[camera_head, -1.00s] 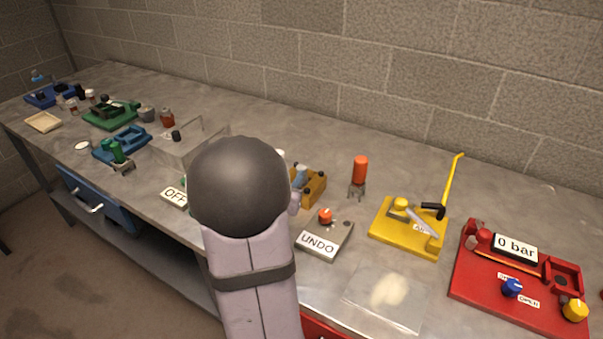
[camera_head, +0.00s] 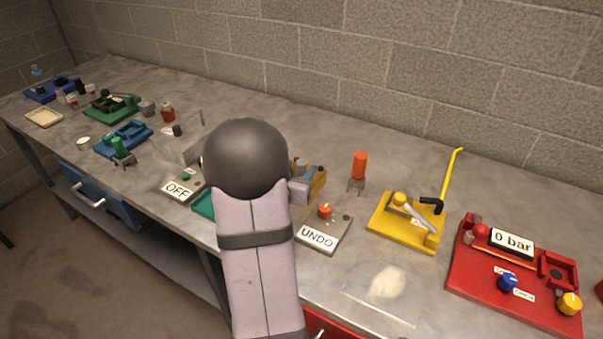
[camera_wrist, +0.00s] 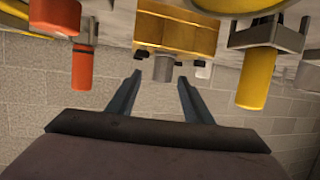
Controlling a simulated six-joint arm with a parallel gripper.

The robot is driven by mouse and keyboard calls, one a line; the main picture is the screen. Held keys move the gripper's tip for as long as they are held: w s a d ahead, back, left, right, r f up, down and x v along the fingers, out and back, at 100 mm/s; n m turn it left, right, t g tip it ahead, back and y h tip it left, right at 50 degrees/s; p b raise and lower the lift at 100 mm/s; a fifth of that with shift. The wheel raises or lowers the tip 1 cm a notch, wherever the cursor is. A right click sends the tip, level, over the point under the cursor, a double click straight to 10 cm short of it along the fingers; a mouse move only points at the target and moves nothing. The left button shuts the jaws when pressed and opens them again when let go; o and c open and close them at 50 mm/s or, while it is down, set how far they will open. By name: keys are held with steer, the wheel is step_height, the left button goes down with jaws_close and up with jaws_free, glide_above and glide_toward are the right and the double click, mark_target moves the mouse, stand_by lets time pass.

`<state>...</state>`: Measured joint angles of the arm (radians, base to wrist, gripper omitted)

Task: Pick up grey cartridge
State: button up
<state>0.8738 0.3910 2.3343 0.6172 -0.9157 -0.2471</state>
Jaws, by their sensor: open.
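In the wrist view a short grey cylinder (camera_wrist: 163,68) shows at the brass-yellow block (camera_wrist: 176,36), which looks like the grey cartridge in its holder. My gripper (camera_wrist: 160,79) is open, its two dark fingers apart. The cylinder appears between and beyond the fingertips, and nothing is held. In the head view my arm hides the fingers and that cylinder. Part of the brass-yellow holder (camera_head: 317,184) shows just right of my arm, with a blue-grey piece on it.
An orange cylinder on a stand (camera_head: 359,166), an UNDO box (camera_head: 338,229) and a yellow lever fixture (camera_head: 404,232) stand to the right. An OFF box (camera_head: 196,188) is left of my arm. A red pressure unit (camera_head: 470,283) is at far right.

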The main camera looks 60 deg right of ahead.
mark_target(300, 167)
steer(key=shift+p+x, duration=0.45)
steer(key=shift+x, duration=1.5)
steer(key=shift+w+a+f, duration=0.1)
steer(key=shift+w, duration=0.1)
steer(key=c, duration=1.2)
